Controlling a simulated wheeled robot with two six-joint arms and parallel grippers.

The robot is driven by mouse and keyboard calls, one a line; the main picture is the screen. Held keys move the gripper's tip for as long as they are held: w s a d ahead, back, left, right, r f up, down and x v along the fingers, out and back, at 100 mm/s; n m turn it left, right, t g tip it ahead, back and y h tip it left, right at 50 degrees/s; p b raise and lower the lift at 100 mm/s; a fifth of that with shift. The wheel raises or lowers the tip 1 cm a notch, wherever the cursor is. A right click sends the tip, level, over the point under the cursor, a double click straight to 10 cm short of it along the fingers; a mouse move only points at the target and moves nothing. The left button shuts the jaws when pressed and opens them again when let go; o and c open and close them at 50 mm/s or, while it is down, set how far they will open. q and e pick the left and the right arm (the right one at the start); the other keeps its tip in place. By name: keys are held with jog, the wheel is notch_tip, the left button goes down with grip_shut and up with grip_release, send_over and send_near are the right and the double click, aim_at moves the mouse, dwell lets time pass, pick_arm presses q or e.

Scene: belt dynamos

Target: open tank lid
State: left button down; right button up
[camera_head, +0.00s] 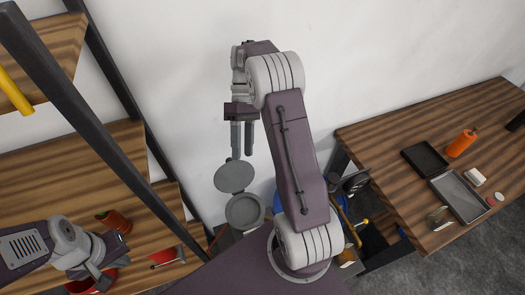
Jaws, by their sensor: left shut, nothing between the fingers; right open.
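The tank lid, a grey disc (235,177), stands swung back from a grey round tank mouth (245,211) just below it in the picture. The two meet at a narrow hinge point. My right gripper (242,156) hangs down with its two fingers apart and empty. One fingertip ends at the upper edge of the lid in the picture; I cannot tell whether they touch. The tank's body is mostly hidden below its mouth and behind my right arm. My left gripper (102,275) is shut and empty at the lower left, away from the tank, above the shelf.
A dark-framed wooden shelf (95,170) stands on the left, holding a terracotta-coloured pot (117,222) and a red-marked tool (166,257). A white wall stands behind.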

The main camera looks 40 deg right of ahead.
jog(key=s+d+r+b, duration=0.2)
jog(key=s+d+r, duration=0.1)
jog(key=s, duration=0.2)
jog(key=shift+s+d+r, duration=0.2)
jog(key=shift+d+r, duration=0.1)
jog(key=shift+r, duration=0.1)
